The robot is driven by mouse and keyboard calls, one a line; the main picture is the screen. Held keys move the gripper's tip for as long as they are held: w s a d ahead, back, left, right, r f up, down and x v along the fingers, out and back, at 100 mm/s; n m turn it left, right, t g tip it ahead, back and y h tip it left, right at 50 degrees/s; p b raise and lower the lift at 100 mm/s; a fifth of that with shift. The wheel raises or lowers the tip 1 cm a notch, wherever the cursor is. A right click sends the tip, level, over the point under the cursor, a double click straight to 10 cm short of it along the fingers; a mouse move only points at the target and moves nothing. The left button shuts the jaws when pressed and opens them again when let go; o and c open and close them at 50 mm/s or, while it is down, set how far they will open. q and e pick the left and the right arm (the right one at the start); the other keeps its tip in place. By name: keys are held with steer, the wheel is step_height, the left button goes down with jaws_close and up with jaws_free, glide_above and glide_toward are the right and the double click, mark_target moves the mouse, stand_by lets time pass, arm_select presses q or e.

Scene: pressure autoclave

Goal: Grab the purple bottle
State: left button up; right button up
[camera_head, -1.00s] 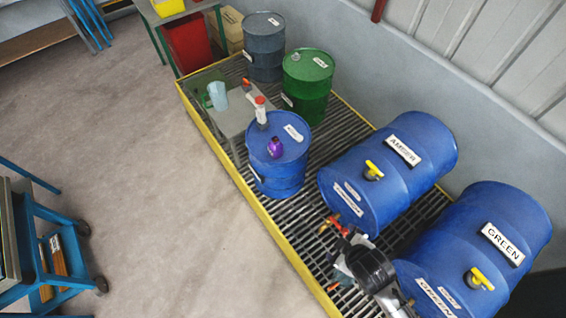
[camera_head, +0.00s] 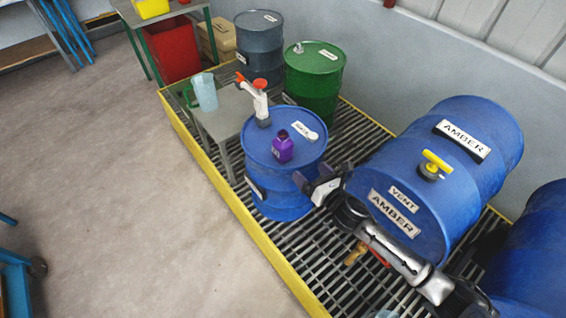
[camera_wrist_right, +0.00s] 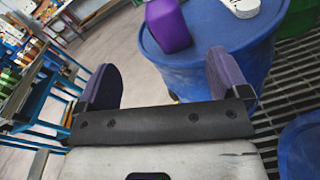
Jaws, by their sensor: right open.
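The purple bottle (camera_head: 283,147) stands upright on top of an upright blue drum (camera_head: 260,150), close to a white label and a white-and-red pump. It also shows in the right wrist view (camera_wrist_right: 168,25), beyond the fingers and toward the top of the picture. My right gripper (camera_head: 316,183) is at the right side of this drum, lower than the bottle and apart from it. In the right wrist view its two purple-padded fingers (camera_wrist_right: 165,80) are spread with nothing between them. My left gripper is not in view.
A blue AMBER drum (camera_head: 470,190) lies on its side right behind my right arm. A green drum (camera_head: 314,85) and a grey drum (camera_head: 258,50) stand behind. A small table with a jug (camera_head: 205,92) stands to the left. Yellow-edged grating (camera_head: 240,215) lies below.

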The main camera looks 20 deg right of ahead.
mark_target(283, 145)
steer(key=w+n+b, duration=0.1)
steer(key=w, duration=0.2)
steer(key=w+a+f+n+y+b, duration=0.1)
steer(key=w+b, duration=0.1)
steer(key=w, duration=0.1)
steer(key=w+a+f+n+b, duration=0.1)
steer(key=w+b, duration=0.1)
steer(key=w, duration=0.2)
steer(key=shift+a+f+n, duration=0.1)
steer(key=shift+n, duration=0.3)
steer(key=shift+w+a+f+b, duration=0.1)
steer(key=shift+w+a+b, duration=0.05)
steer(key=shift+w+b, duration=0.4)
steer(key=b+x, duration=0.1)
steer(key=x, duration=0.2)
steer(key=shift+w+b, duration=0.1)
steer(key=shift+b, duration=0.25)
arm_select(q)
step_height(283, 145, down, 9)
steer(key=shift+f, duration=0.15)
arm_select(e)
steer(key=shift+w+a, duration=0.1)
steer(key=shift+w, duration=0.35)
steer(key=c, duration=0.6)
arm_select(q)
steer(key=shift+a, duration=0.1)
arm_select(e)
steer(key=shift+r, duration=0.2)
steer(key=c, duration=0.6)
